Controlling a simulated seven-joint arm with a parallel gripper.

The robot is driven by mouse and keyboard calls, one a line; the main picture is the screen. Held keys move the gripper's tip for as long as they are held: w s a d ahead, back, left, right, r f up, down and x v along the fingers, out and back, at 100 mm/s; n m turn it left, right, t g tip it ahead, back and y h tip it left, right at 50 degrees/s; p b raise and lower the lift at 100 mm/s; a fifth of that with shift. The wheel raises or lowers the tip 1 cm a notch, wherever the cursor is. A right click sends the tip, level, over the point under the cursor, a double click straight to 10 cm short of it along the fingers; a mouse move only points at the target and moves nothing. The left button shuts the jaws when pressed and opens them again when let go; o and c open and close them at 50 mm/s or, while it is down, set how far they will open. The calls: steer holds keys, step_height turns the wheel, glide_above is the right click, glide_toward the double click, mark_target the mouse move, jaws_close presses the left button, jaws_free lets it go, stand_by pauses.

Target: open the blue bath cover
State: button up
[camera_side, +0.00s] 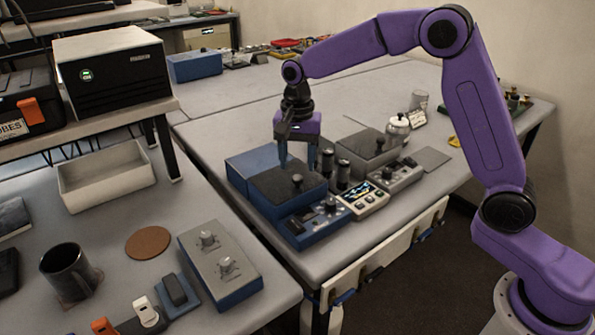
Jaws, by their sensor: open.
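The blue bath (263,206) stands on the grey bench in the middle of the view, with a blue control panel on its front. Its dark grey cover (275,183) lies flat on top, and a small dark knob (297,181) stands up from it. My gripper (298,163) points down above the cover, with its two blue fingers apart and nothing visible between them. The fingertips look close to the knob's height, but I cannot tell whether they touch anything.
A second, grey bath with a dark cover (362,143) stands behind to the right. Dark cylinders (343,172) stand close between the two baths. A white-lidded jar (398,130) is farther right. The bench's front edge is near the blue bath.

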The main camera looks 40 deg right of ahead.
mark_target(297, 177)
steer(key=shift+f, duration=1.8)
jaws_close()
steer(key=shift+w, duration=6.3)
steer(key=shift+r, duration=0.1)
jaws_free()
step_height(297, 177, up, 7)
steer(key=shift+r, duration=0.2)
